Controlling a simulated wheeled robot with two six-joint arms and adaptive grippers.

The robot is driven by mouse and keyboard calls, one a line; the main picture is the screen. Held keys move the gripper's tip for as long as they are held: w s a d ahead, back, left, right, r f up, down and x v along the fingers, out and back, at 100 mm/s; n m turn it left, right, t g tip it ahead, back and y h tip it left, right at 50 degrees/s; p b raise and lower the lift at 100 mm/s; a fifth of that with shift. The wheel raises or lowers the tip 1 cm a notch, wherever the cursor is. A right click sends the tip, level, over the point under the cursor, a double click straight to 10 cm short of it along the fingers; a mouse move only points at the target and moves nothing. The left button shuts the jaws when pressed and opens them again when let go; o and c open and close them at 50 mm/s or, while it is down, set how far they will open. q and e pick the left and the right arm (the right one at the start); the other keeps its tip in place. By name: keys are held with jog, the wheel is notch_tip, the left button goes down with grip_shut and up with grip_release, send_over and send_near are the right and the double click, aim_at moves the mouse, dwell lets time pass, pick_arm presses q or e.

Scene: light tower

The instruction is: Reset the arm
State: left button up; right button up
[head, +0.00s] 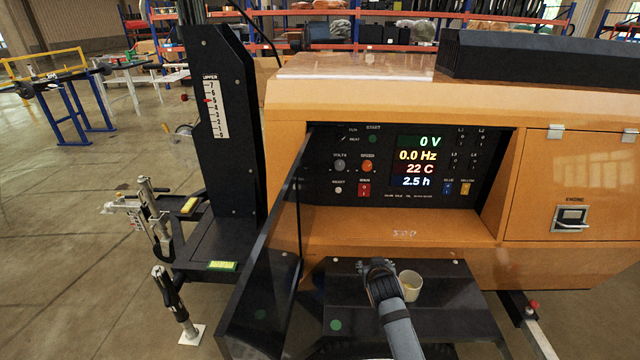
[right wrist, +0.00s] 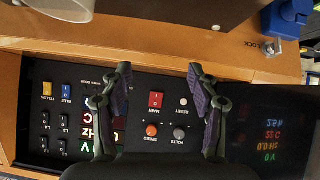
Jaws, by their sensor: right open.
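My right gripper (head: 378,268) is in front of the orange machine (head: 350,230), over the black shelf (head: 460,312) and below the control panel (head: 328,185). The right wrist view shows its fingers apart and empty (right wrist: 160,78). Between and beyond them, upside down, are the red MAIN switch (right wrist: 156,100), the orange SPEED knob (right wrist: 151,130) and the grey VOLTS knob (right wrist: 179,133). The display (head: 418,161) reads 0 V, 0.0 Hz, 22 C and 2.5 h. My left gripper is out of view.
A light cup (head: 412,288) stands on the shelf just right of my right gripper. The dark panel door (head: 265,270) stands open at the left. A black mast (head: 222,110) rises beyond it. An ENGINE latch (head: 571,218) is on the right side door.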

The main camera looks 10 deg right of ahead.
jog(key=s+a+f+n+g+y, duration=0.1)
jog(key=s+a+n+g, duration=0.15)
jog(key=s, duration=1.15)
jog(key=s+a+f+n+g+y, duration=0.15)
jog(key=s+g, duration=0.25)
jog(key=s, duration=1)
jog(key=s+d+f+m+g, duration=0.1)
jog(key=d+f, duration=0.2)
jog(key=f, duration=2.1)
jog(key=s+d+f+g+p, duration=0.1)
jog(key=s+f, duration=1.6)
jog(key=s, duration=0.2)
jog(key=shift+s+d+f+m+p, duration=0.25)
jog(key=shift+s+d+m+p, duration=0.05)
jog(key=shift+s, duration=0.1)
jog(key=shift+g, duration=0.25)
